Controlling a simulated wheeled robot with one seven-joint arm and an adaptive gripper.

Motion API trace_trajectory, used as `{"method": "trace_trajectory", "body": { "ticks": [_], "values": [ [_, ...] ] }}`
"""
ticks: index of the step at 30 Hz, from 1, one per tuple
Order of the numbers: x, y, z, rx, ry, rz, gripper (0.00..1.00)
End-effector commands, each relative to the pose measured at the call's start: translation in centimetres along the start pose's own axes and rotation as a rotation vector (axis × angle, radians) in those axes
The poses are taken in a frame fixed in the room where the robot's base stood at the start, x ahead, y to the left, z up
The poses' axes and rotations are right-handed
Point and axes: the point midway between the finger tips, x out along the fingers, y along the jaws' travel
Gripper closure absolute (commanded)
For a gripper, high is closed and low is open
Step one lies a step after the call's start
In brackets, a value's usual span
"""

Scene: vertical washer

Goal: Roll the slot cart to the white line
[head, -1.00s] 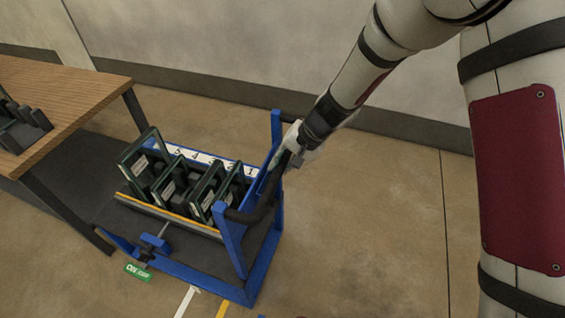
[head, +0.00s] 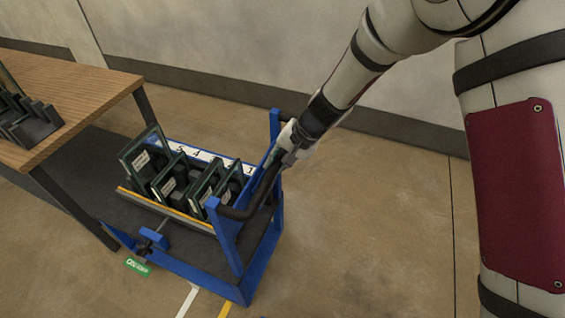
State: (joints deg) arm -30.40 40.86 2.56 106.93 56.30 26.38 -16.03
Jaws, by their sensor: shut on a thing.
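The slot cart (head: 187,272) has a blue frame and a dark deck, and carries a rack of numbered slots holding several dark green framed panels (head: 172,180). Its black push handle (head: 262,192) spans the blue uprights on the right side. My gripper (head: 286,158) is shut on this handle; the arm and uprights partly hide its fingers. The far parts of both lines are hidden under the cart or cut off by the picture.
A wooden table (head: 75,95) with dark legs and a black slotted holder (head: 28,122) stands close to the cart's left. A wall runs behind. Bare floor (head: 370,220) lies to the right.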

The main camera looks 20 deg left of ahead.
Motion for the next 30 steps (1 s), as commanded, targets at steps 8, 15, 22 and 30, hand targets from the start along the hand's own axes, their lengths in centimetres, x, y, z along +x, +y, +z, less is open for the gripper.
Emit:
{"method": "trace_trajectory", "body": {
  "ticks": [8, 15, 22, 30],
  "values": [
    [0.7, -1.2, -0.1, 0.0, 0.002, -0.001, 1.0],
    [1.2, -2.2, -0.1, -0.002, 0.002, -0.001, 1.0],
    [1.2, -2.2, -0.1, 0.0, 0.002, -0.001, 1.0],
    [1.1, -2.1, -0.1, 0.0, 0.002, 0.0, 0.64]
  ]
}}
